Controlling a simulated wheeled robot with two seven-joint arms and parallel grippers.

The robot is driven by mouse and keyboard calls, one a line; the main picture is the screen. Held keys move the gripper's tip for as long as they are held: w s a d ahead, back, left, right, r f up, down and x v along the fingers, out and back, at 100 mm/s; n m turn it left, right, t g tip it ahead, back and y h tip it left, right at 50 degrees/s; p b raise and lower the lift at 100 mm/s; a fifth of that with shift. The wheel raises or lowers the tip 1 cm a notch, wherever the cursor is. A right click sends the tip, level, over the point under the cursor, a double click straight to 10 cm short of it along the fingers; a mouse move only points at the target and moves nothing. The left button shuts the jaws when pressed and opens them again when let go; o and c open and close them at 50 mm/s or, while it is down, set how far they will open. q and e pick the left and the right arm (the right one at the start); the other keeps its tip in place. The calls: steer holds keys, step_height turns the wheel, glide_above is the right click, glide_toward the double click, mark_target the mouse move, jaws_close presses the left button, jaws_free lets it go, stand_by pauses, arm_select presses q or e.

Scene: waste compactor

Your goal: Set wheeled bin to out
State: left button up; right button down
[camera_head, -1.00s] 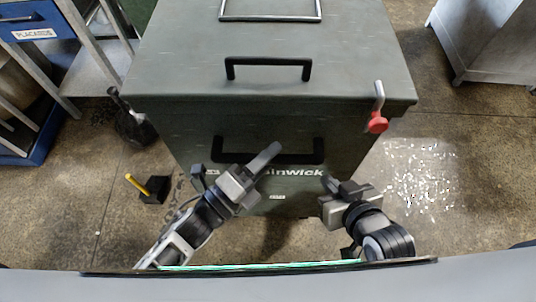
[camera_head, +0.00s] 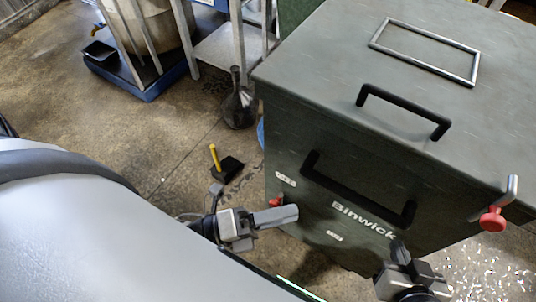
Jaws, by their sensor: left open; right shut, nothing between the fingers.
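The wheeled bin (camera_head: 290,118) is a dark green box marked "Binwick", on the right side of the head view. Its lid has a black handle (camera_head: 404,110) and a metal frame on top. A second black handle (camera_head: 357,190) is on its front face. My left gripper (camera_head: 284,209) is open by the front face's lower left, with a small red part (camera_head: 276,201) just behind it. Contact cannot be told. The bin's wheels are hidden.
A red knob (camera_head: 493,219) on a metal hook is at the bin's right front corner. A dark flask-shaped object (camera_head: 239,106) and a black dustpan-like piece with a yellow handle (camera_head: 226,168) are on the floor to the left. A blue-based metal rack stands behind.

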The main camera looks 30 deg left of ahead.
arm_select(q)
steer(key=v, duration=0.2)
steer(key=shift+s+a, duration=0.15)
steer(key=shift+a, duration=0.1)
stand_by(0.4)
steer(key=w+a+f+n+y, duration=0.1)
steer(key=w+n+y, duration=0.1)
steer(key=n, duration=0.7)
steer(key=w+a+f+n+g+y, duration=0.1)
steer(key=w+f+n+y, duration=0.1)
steer(key=n+y, duration=0.3)
steer(key=w+a+f+n+g+y, duration=0.1)
steer(key=w+n+y, duration=0.2)
steer(key=n, duration=1)
steer(key=shift+f+y, duration=0.4)
steer(key=shift+y, duration=0.3)
